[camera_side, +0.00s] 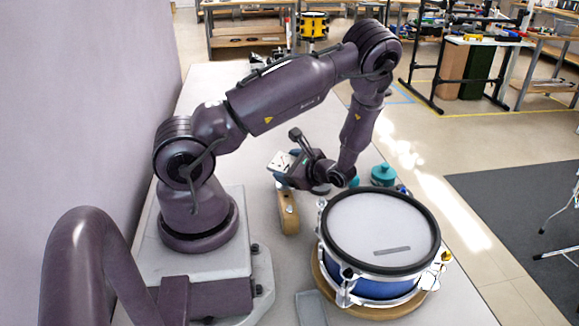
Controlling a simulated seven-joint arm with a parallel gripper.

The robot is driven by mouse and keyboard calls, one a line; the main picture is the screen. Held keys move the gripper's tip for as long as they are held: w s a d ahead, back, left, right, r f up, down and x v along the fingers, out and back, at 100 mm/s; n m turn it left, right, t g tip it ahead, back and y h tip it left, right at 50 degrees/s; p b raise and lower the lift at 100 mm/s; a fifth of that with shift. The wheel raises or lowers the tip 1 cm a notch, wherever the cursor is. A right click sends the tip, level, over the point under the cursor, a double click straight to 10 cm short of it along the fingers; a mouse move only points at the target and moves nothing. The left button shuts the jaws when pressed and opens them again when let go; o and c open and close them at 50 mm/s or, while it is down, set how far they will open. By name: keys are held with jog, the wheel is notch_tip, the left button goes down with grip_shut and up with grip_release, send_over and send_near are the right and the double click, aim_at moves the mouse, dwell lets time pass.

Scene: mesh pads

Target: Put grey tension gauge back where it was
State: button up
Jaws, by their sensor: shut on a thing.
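My gripper (294,170) is at the end of my arm, left of the drum and above the table. It points left and looks shut on a pale grey, flat-faced thing (281,161) with small dark marks, which seems to be the grey tension gauge. The held thing is tilted and clear of the drum. The fingertips are small and partly hidden, so the exact grip does not show. A blue snare drum (375,217) with a white mesh head and black rim stands on a round wooden base (389,311). A short grey strip (392,250) lies on the head.
A wooden block (288,211) stands below my gripper. A flat grey piece (310,308) lies on the table at the front, left of the drum. A teal round container (383,175) stands behind the drum.

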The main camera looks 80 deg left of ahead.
jog(key=shift+f, duration=0.35)
jog(key=shift+f, duration=0.2)
jog(key=o, duration=1.3)
jog(key=shift+f, duration=0.1)
jog(key=shift+o, duration=0.3)
jog(key=shift+d, duration=0.1)
jog(key=shift+f, duration=0.1)
jog(key=shift+s, duration=0.1)
jog(key=shift+r, duration=0.25)
jog(key=r+v, duration=0.1)
jog(key=v, duration=0.7)
jog(key=shift+a, duration=0.25)
